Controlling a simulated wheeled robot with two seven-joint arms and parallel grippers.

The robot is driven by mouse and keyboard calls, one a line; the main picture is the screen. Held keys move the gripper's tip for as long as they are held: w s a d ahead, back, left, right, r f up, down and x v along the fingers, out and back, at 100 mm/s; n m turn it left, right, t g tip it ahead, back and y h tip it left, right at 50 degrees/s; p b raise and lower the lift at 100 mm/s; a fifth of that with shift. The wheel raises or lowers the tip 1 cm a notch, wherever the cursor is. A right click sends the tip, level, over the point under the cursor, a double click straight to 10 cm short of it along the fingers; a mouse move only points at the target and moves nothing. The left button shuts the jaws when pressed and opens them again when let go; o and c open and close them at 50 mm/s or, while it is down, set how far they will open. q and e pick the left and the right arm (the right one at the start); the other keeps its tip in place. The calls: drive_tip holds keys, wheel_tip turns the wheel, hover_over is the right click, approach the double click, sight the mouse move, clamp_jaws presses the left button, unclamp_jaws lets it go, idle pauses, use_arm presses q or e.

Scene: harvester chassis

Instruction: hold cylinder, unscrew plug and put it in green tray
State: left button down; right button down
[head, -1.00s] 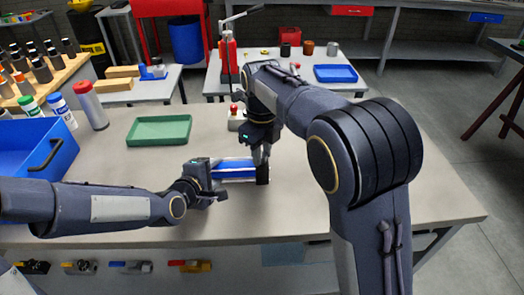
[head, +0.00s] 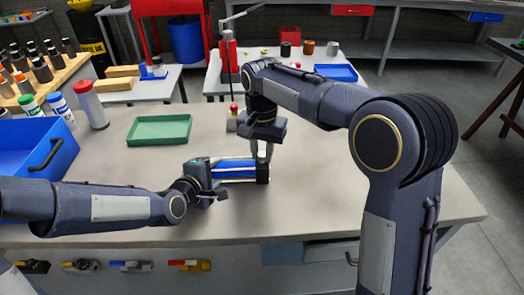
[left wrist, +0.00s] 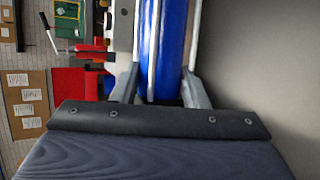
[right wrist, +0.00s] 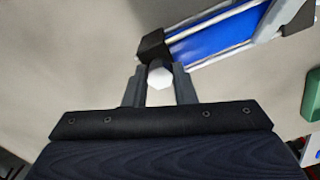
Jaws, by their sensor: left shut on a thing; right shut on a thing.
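The blue cylinder (head: 235,174) with black end caps lies on the table. My left gripper (head: 214,179) is shut around its left part; in the left wrist view the blue body (left wrist: 167,45) sits between the fingers. My right gripper (head: 263,153) points down at the right end cap. In the right wrist view it is shut on a white hexagonal plug (right wrist: 159,77) beside the black end cap (right wrist: 151,46). I cannot tell whether the plug is still threaded in. The green tray (head: 160,130) looks empty, behind and left of the cylinder.
A small device with a red button (head: 233,112) stands behind my right gripper. A blue bin (head: 30,155) and several bottles, one grey with a red cap (head: 90,108), stand at the left. The table right of the cylinder is clear.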

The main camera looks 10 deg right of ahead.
use_arm(q)
drive_tip(key=shift+s+f, duration=0.1)
drive_tip(key=shift+f, duration=0.05)
use_arm(e)
drive_tip(key=n, duration=0.5)
drive_tip(key=shift+d+n, duration=0.1)
drive_tip(key=shift+n, duration=0.3)
drive_tip(key=n, duration=2.5)
drive_tip(key=shift+r, duration=0.25)
drive_tip(key=shift+r, duration=0.9)
